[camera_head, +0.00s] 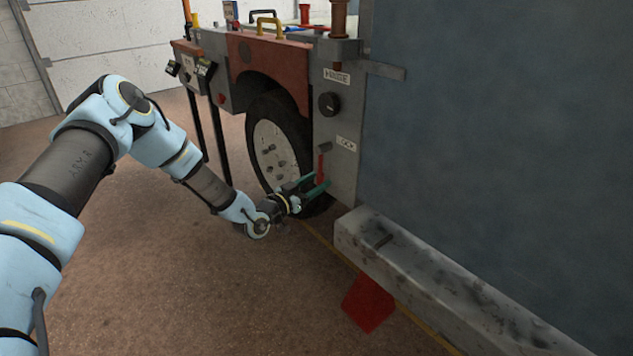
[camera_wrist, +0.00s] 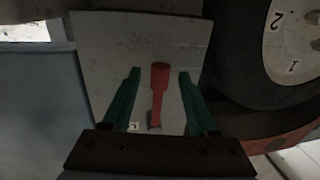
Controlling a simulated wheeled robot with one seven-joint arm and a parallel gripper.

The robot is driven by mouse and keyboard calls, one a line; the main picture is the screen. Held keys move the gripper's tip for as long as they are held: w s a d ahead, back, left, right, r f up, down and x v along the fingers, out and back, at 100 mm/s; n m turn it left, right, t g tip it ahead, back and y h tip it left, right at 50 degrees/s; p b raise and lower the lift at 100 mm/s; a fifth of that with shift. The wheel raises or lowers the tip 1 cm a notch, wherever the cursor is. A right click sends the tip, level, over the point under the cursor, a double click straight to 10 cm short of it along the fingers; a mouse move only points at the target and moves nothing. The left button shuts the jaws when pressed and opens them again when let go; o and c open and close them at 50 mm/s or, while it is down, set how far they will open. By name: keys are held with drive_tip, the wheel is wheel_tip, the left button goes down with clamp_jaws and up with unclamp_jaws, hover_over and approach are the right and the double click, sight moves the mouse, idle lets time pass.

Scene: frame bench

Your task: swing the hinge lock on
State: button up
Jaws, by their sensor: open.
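The hinge lock is a red lever (camera_head: 320,168) on a grey upright plate (camera_head: 345,180), just under a small white label that seems to read LOCK. It hangs down from a dark pivot (camera_head: 325,147). My gripper (camera_head: 318,184) is open, with its green fingers around the lever's lower end. In the wrist view the red lever (camera_wrist: 159,92) stands between the two open fingers (camera_wrist: 160,75), with a gap on each side. Its wider end is near the fingertips' level. The lever is apart from both fingers there.
A black knob (camera_head: 329,104) and a HINGE label (camera_head: 337,77) are above the lever. A wheel (camera_head: 275,150) stands close on the left. A big blue-grey panel (camera_head: 490,150) is on the right, above a stained grey beam (camera_head: 430,270). The brown floor (camera_head: 200,290) is open.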

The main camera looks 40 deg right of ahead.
drive_tip(key=shift+d, duration=0.2)
clamp_jaws()
idle(0.4)
idle(1.0)
